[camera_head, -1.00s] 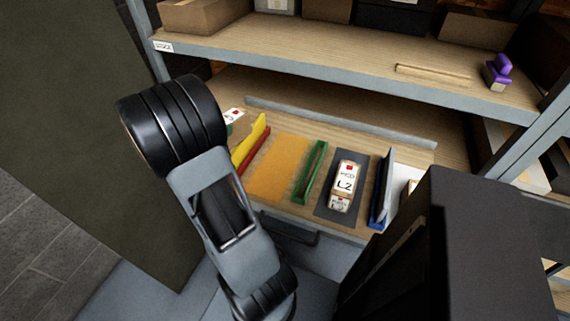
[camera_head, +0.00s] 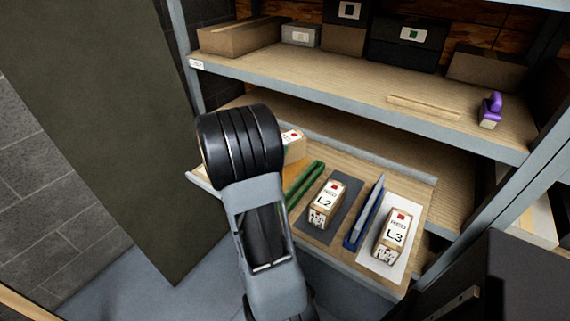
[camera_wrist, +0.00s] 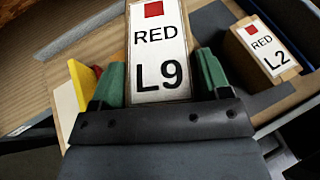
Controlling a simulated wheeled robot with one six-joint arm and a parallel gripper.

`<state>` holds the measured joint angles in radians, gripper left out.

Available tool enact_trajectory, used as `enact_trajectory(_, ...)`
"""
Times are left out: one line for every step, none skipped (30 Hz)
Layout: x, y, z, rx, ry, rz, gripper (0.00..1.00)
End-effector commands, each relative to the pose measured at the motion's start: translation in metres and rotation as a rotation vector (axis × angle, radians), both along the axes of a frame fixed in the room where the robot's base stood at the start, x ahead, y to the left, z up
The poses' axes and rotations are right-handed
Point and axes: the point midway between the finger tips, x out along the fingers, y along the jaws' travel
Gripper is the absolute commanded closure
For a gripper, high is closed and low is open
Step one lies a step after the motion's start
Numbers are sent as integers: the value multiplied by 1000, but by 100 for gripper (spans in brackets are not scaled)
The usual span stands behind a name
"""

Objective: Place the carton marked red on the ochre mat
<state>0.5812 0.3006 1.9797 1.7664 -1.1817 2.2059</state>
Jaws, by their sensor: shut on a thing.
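A carton marked RED L9 (camera_wrist: 158,50), with a white label and red square, is between the two green fingers of my gripper (camera_wrist: 160,68), which is shut on it. In the head view this carton (camera_head: 293,146) shows partly beside my arm, which hides my fingers. The ochre mat (camera_head: 299,174) shows only in part, between my arm and the green divider; whether the carton touches it I cannot tell. Carton L2 (camera_head: 327,203), also marked red, lies on a dark grey mat (camera_head: 345,221); it also shows in the wrist view (camera_wrist: 264,48). Carton L3 (camera_head: 393,235), marked red, lies on a white mat (camera_head: 372,257).
A green divider (camera_head: 305,186) stands between the ochre and grey mats, and a blue divider (camera_head: 365,212) between the grey and white mats. A yellow divider (camera_wrist: 83,84) is left of my fingers. The upper shelf (camera_head: 350,85) overhangs behind, holding boxes and a purple stamp (camera_head: 490,108).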

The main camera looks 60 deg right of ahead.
Motion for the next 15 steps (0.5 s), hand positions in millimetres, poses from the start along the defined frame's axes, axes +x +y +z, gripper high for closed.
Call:
enact_trajectory(3,-11,-4,-2,3,-4,82)
enact_trajectory(6,-17,-6,-2,2,-6,82)
enact_trajectory(9,-26,-10,-2,2,-8,82)
enact_trajectory(12,-33,-14,-1,2,-8,82)
enact_trajectory(14,-40,-17,-1,2,-9,82)
enact_trajectory(18,-48,-21,-2,3,-10,82)
enact_trajectory(21,-55,-24,-2,2,-10,82)
enact_trajectory(24,-61,-27,-3,1,-11,82)
enact_trajectory(28,-69,-31,-3,1,-11,82)
enact_trajectory(30,-74,-36,-1,2,-9,82)
enact_trajectory(32,-77,-42,-1,3,-9,82)
enact_trajectory(34,-81,-49,-1,3,-8,82)
enact_trajectory(36,-85,-53,-2,4,-7,82)
enact_trajectory(38,-88,-58,-2,4,-6,82)
enact_trajectory(40,-92,-62,-2,3,-7,82)
